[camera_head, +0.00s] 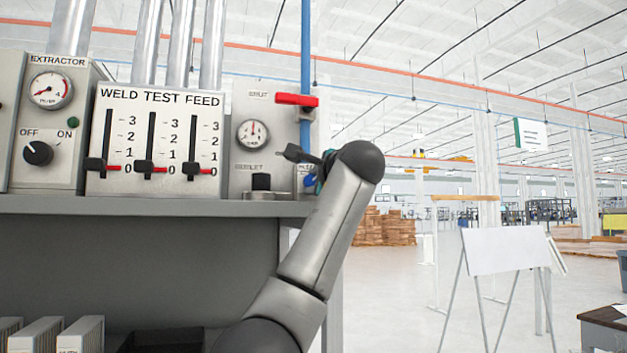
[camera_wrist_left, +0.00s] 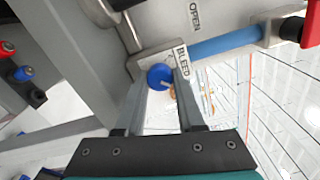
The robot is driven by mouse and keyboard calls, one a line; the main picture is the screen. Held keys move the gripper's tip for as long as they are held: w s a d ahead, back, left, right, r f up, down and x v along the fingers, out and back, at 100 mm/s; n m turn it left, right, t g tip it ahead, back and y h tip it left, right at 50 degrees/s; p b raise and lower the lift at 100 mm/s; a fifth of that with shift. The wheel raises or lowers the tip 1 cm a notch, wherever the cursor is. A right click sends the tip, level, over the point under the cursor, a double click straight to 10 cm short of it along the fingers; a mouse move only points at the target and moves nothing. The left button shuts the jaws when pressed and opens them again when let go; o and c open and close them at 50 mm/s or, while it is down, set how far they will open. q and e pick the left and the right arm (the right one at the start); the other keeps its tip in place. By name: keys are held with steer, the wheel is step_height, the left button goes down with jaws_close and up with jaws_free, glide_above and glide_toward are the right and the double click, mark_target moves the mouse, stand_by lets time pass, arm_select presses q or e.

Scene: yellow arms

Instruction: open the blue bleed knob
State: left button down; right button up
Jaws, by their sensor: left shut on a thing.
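The blue bleed knob (camera_wrist_left: 159,76) sits beside a small plate marked BLEED (camera_wrist_left: 182,62) in the left wrist view. The two grey fingers of my left gripper (camera_wrist_left: 163,84) reach it, one on each side, and are shut on it. In the head view only a bit of the blue knob (camera_head: 309,182) shows at the right end of the panel, beside the BLEED plate. My left wrist and forearm hide much of the gripper there. My right gripper is not in view.
A red valve handle (camera_head: 296,100) sits above on the blue pipe (camera_head: 306,45). A round gauge (camera_head: 253,134) and a black knob (camera_head: 261,182) are to the left. The weld test feed panel (camera_head: 155,145) and grey shelf (camera_head: 150,205) continue left.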

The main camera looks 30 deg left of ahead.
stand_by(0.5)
arm_select(q)
steer(key=c, duration=0.5)
jaws_free()
steer(key=shift+d, duration=0.1)
